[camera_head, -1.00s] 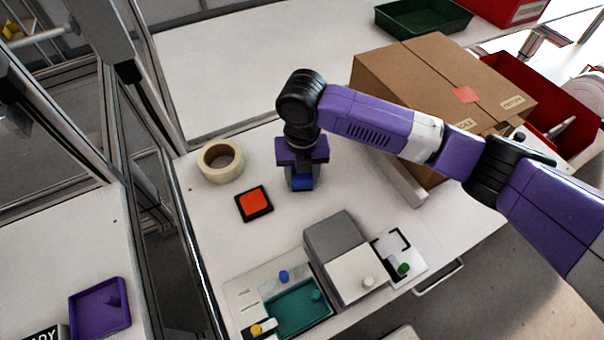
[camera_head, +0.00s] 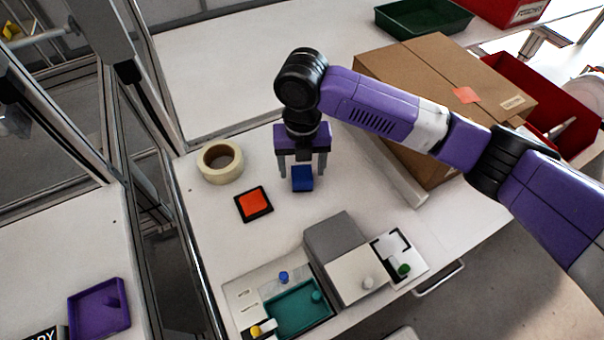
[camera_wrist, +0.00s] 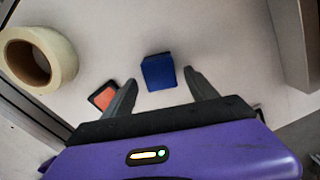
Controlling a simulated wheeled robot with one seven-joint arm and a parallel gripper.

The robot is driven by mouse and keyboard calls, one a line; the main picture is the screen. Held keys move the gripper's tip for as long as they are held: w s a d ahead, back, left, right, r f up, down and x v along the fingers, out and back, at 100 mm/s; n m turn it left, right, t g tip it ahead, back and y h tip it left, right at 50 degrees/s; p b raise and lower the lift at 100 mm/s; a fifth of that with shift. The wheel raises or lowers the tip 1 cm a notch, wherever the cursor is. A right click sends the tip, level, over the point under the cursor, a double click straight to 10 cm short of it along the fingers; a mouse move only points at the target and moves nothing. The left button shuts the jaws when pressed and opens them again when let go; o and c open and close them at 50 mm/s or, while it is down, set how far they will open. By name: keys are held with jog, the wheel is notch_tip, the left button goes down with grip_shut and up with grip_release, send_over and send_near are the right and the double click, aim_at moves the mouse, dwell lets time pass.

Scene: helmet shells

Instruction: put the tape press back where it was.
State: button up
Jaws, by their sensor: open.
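The tape press appears to be the small blue block (camera_head: 302,180), standing on the white table right of the orange-topped pad. It also shows in the wrist view (camera_wrist: 158,72), just beyond and between the fingertips. My gripper (camera_head: 302,174) is open above the block, one finger to each side, and holds nothing. In the wrist view my gripper (camera_wrist: 160,78) has both fingers spread, with a gap between each finger and the block.
A tape roll (camera_head: 220,162) and an orange-topped black pad (camera_head: 254,203) lie to the left. A grey machine (camera_head: 334,238) with a teal tray (camera_head: 297,309) stands in front. A cardboard box (camera_head: 440,75) is at right. Table around the block is clear.

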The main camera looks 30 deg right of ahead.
aim_at(302, 174)
notch_tip(302, 174, up, 8)
jog(key=shift+r, duration=0.15)
dwell(0.6)
